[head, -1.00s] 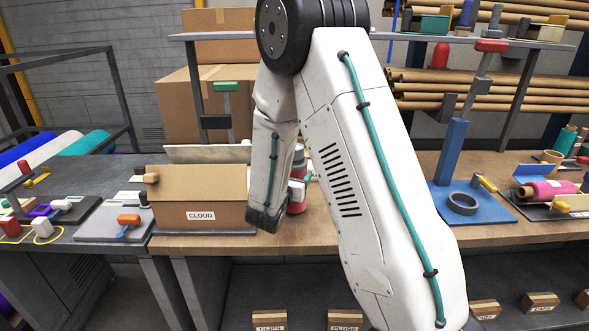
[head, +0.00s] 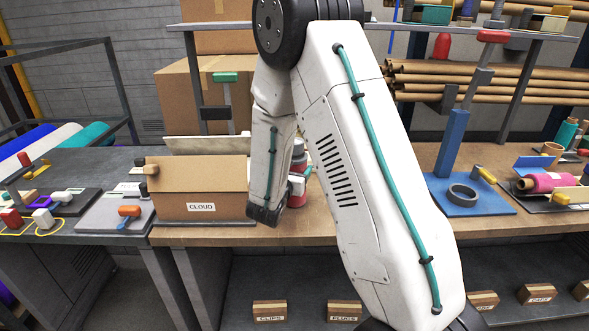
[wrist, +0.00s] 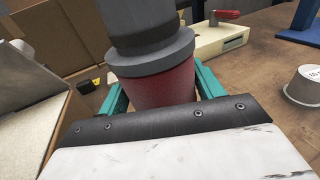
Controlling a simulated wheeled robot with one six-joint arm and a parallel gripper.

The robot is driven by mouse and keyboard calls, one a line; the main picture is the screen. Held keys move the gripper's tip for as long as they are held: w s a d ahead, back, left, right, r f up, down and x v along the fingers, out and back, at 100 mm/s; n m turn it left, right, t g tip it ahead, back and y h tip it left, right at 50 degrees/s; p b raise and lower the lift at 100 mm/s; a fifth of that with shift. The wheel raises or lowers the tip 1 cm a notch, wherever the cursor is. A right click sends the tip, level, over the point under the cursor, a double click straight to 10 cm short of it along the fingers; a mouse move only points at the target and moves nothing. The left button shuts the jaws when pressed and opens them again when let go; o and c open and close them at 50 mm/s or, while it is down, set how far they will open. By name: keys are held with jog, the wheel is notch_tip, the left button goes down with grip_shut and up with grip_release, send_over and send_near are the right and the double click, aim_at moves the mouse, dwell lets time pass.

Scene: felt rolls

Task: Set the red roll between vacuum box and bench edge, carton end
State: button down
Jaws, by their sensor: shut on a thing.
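My gripper (wrist: 158,90), with teal fingers, is shut around an upright red roll (wrist: 155,90) with a wide grey upper part. In the head view the red roll (head: 298,192) stands at the bench, partly hidden by my arm; I cannot tell whether its base touches the top. A cream box with a red handle (wrist: 222,38), perhaps the vacuum box, lies just beyond the roll in the wrist view. The carton marked CLOUD (head: 200,185) stands left of my gripper near the front edge of the wooden bench (head: 290,232).
A blue stand (head: 452,150) with a dark ring and a pink roll (head: 548,182) are further right. Large cartons (head: 205,100) stand behind. The bench right of my gripper looks partly clear.

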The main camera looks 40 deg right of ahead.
jog(key=shift+f, duration=0.15)
jog(key=shift+c, duration=0.9)
grip_release()
jog(key=shift+a, duration=0.1)
jog(key=v, duration=0.7)
jog(key=shift+s+a, duration=0.25)
